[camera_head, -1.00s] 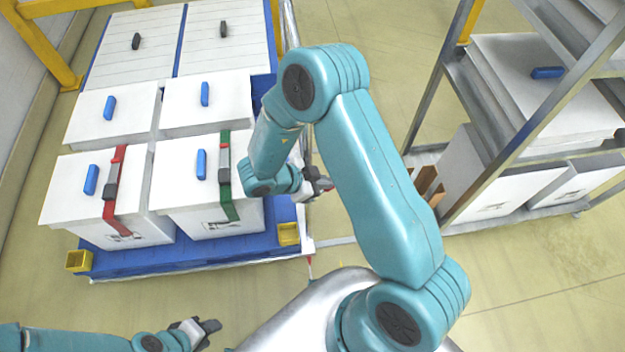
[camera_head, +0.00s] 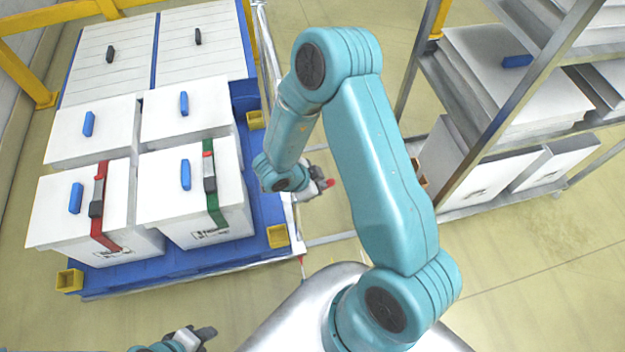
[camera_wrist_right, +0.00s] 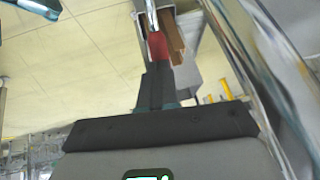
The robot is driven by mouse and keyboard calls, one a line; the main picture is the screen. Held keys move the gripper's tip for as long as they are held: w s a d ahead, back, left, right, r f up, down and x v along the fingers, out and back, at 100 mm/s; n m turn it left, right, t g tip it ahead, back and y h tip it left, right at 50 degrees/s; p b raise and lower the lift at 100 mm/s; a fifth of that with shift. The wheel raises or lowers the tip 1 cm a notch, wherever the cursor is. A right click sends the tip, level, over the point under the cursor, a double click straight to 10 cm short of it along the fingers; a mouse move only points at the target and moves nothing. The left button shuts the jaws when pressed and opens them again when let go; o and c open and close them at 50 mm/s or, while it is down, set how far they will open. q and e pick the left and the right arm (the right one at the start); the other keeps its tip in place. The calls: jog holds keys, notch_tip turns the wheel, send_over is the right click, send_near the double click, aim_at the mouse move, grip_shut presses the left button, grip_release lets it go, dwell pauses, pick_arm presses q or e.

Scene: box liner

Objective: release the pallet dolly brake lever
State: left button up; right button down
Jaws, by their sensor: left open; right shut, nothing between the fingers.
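The blue pallet dolly (camera_head: 185,264) stands at the left with white lidded boxes on it. A lever with a red grip (camera_head: 330,182) shows beside its right edge, right at the tips of my right gripper (camera_head: 322,180). In the right wrist view the red grip (camera_wrist_right: 158,45) sits on a metal rod, in line with the dark fingers (camera_wrist_right: 156,88) of that gripper. The fingers are shut with nothing between them; I cannot tell whether they touch the grip. My left gripper (camera_head: 205,337) is open and empty at the bottom edge, away from the dolly.
A metal rack (camera_head: 500,95) with white boxes stands at the right. A metal rail (camera_head: 268,60) runs along the dolly's right side. A yellow barrier (camera_head: 45,22) is at the back left. Open floor (camera_head: 530,270) lies at the lower right.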

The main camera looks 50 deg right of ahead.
jog(key=shift+s+d+f+t+y, duration=0.3)
jog(key=shift+d+f+y, duration=0.05)
jog(key=shift+d+y, duration=0.15)
jog(key=shift+s+d+f, duration=0.15)
jog(key=shift+d+f, duration=0.1)
jog(key=shift+f, duration=0.2)
jog(key=shift+s, duration=0.1)
